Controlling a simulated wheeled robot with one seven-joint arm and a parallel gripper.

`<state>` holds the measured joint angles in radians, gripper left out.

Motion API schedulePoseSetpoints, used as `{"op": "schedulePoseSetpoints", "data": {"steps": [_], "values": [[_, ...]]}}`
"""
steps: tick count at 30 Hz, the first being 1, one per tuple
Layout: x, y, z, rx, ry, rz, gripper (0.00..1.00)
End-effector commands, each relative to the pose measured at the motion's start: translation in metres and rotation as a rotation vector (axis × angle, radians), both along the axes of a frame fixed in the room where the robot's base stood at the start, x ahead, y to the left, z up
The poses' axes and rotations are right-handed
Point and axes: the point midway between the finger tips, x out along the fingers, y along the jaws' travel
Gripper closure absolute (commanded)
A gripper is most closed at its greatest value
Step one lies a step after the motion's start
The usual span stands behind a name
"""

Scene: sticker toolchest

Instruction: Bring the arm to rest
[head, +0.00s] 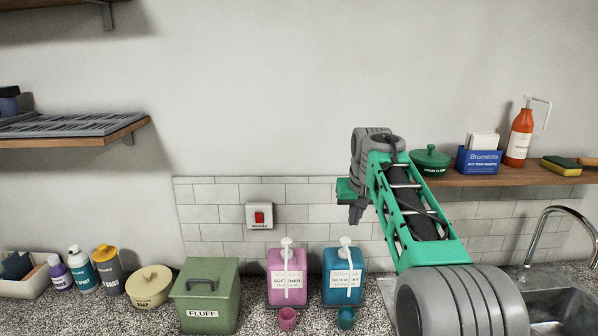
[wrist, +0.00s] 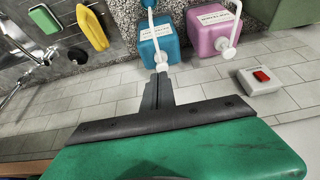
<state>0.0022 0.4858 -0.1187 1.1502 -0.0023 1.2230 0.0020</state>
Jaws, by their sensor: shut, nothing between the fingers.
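My arm, with green lattice links and grey joints, reaches up from the lower right in the head view. My gripper (head: 356,213) is at its far end, in front of the tiled wall and above the blue detergent bottle (head: 344,277). In the wrist view my gripper (wrist: 162,72) shows its dark fingers together, with nothing between them. The fingertips appear near the blue bottle's pump there; whether they touch it I cannot tell.
A pink softener bottle (head: 287,276), green FLUFF box (head: 206,296) and two small cups stand on the speckled counter. A red switch (head: 259,217) is on the wall. A wooden shelf (head: 510,177) is right of the gripper; the sink (head: 560,312) is lower right.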

Motion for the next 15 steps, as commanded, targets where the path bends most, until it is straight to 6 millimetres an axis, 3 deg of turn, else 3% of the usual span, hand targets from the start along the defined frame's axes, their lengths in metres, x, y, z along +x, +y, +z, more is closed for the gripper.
{"op": "schedulePoseSetpoints", "data": {"steps": [4, 8, 11, 15], "values": [[-0.066, 0.0, -0.003, 0.0, -0.001, -0.001, 1.0], [-0.128, 0.0, -0.019, 0.001, 0.0, -0.002, 1.0], [-0.178, 0.0, -0.04, 0.001, -0.001, -0.002, 1.0], [-0.247, 0.0, -0.082, 0.001, 0.0, -0.003, 1.0]]}}
